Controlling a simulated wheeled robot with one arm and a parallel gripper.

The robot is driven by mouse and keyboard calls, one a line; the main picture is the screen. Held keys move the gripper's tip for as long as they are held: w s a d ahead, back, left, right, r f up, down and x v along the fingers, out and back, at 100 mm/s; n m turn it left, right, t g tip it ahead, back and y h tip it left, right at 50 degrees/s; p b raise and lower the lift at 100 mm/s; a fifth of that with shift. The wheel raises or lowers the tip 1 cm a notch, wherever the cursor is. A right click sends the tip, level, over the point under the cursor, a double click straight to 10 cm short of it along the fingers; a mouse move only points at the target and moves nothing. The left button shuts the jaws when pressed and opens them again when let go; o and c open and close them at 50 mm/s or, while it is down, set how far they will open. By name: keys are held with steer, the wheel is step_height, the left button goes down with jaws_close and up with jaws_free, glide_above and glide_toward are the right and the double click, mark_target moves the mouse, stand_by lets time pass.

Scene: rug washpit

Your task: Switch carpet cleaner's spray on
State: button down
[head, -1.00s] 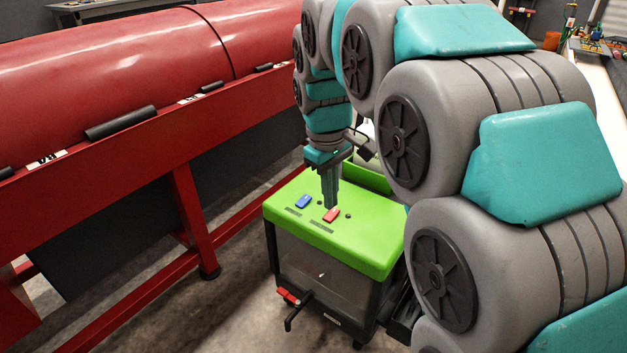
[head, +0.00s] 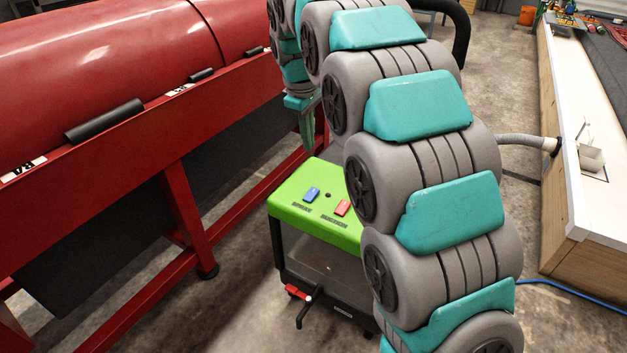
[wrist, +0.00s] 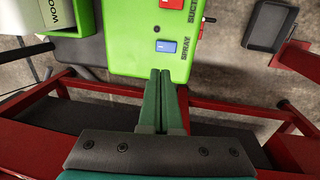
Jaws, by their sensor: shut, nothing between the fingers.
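The carpet cleaner (head: 290,207) is a bright green-topped box with a clear front tank. Its blue rocker switch (head: 311,194) sits left of a red rocker switch (head: 342,207). In the wrist view the blue switch (wrist: 166,46) is beside the printed word SPRAY, and the red switch (wrist: 171,3) is beside a partly cut-off SUCTION label. Which way either rocker is tipped is too small to tell. My gripper (head: 308,145) is shut and empty, behind the blue switch in the head view. In the wrist view its fingertips (wrist: 160,73) are just short of the blue switch, apparently not touching it.
A red machine (head: 110,75) with a long rail and legs stands close on the left. A low white-topped wall (head: 590,200) runs along the right, with a grey hose reaching it. A blue hose (head: 565,294) lies on the floor. Concrete floor is clear between.

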mark_target(314, 190)
steer(key=shift+f, duration=0.1)
steer(key=f, duration=0.4)
steer(key=w+f, duration=0.1)
steer(key=f, duration=0.4)
steer(key=d+f+p, duration=0.1)
steer(key=f, duration=0.3)
steer(key=shift+w+f, duration=0.2)
steer(key=shift+w, duration=0.05)
steer(key=shift+f, duration=0.15)
steer(key=shift+w, duration=0.1)
steer(key=shift+d+f+g, duration=0.1)
steer(key=shift+f+g, duration=0.1)
steer(key=shift+g, duration=0.1)
steer(key=shift+s+a+r, duration=0.15)
steer(key=shift+s+a, duration=0.35)
steer(key=shift+s, duration=0.15)
steer(key=shift+r, duration=0.1)
